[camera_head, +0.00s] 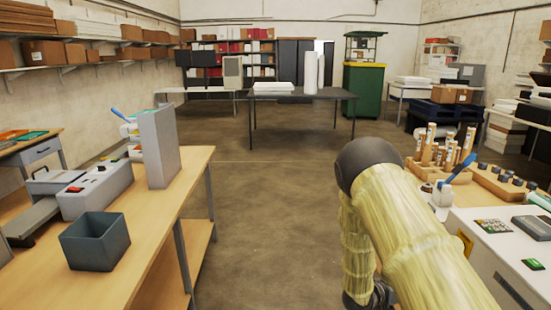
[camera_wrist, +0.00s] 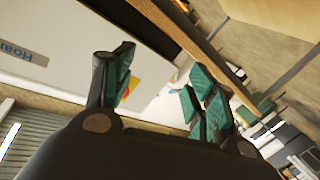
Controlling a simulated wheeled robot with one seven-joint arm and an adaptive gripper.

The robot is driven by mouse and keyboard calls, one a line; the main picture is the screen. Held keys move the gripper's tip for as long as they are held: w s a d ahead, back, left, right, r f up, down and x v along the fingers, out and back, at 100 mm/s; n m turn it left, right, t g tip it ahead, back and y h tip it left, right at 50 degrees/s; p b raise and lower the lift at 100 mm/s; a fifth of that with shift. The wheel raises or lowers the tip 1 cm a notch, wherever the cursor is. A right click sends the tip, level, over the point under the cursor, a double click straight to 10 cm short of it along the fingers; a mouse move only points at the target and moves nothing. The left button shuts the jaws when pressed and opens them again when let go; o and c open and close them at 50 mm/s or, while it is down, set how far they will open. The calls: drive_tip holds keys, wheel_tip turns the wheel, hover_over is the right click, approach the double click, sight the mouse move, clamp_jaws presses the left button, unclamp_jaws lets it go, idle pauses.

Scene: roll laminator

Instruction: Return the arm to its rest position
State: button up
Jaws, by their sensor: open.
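My arm (camera_head: 415,235), in a pale yellow cover with a dark rounded joint at its top, rises at the right of the head view. It is bent, and its lower part hangs down in front of the right-hand machine. My gripper (camera_wrist: 160,85) shows in the wrist view with its green-padded fingers spread apart and nothing between them. In the head view only dark parts of the wrist end show at the bottom edge; the fingertips are out of sight there.
A white machine (camera_head: 480,240) with a control panel stands close on the right. A wooden bench (camera_head: 175,215) with a grey bin (camera_head: 95,241) is on the left. A white panel (camera_wrist: 50,45) with lettering lies beyond the fingers. The floor (camera_head: 270,200) between is clear.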

drive_tip(key=s+a+f+n+y+b, duration=0.1)
drive_tip(key=s+a+f+n+y, duration=0.25)
drive_tip(key=s+f, duration=0.6)
drive_tip(key=s+a+f+n+y+b, duration=0.1)
drive_tip(key=s+a+f+n+y, duration=0.3)
drive_tip(key=s+f, duration=0.55)
drive_tip(key=s+a+f+g+y, duration=0.1)
drive_tip(key=s+a+f+y, duration=0.1)
drive_tip(key=s+a, duration=0.3)
drive_tip(key=s+a+f+n+g+y, duration=0.1)
drive_tip(key=s+a, duration=0.4)
drive_tip(key=s, duration=0.7)
drive_tip(key=s+a+f+n+g+y, duration=0.1)
drive_tip(key=s+a+f+g+y, duration=0.2)
drive_tip(key=s, duration=0.6)
drive_tip(key=shift+s+a+f+y+b, duration=0.15)
drive_tip(key=shift+a+f+y+b, duration=0.25)
drive_tip(key=shift+a+y, duration=0.8)
